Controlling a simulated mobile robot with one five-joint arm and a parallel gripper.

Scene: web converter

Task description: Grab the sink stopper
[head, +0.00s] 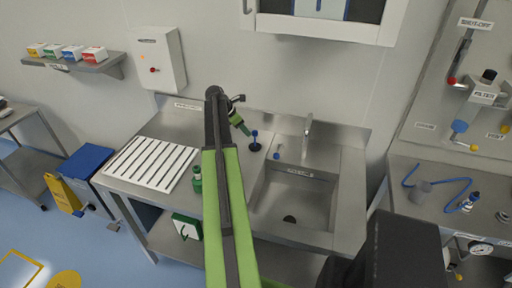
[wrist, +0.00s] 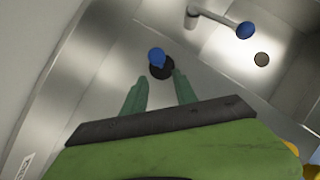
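The sink stopper (head: 254,147) is a black disc with a blue knob on top. It stands on the steel counter left of the sink basin. In the wrist view the stopper (wrist: 158,64) lies just beyond my fingertips, roughly centred on the gap between them. My gripper (head: 246,131) is at the stopper's upper left in the head view. I cannot tell how high the fingers are above the counter.
The sink basin (head: 292,205) and faucet (head: 308,135) are right of the stopper. A blue ball (wrist: 245,30) on a metal rod shows in the wrist view. A white slatted rack (head: 150,163) and green bottle (head: 197,182) stand to the left. A wall cabinet (head: 325,28) hangs above.

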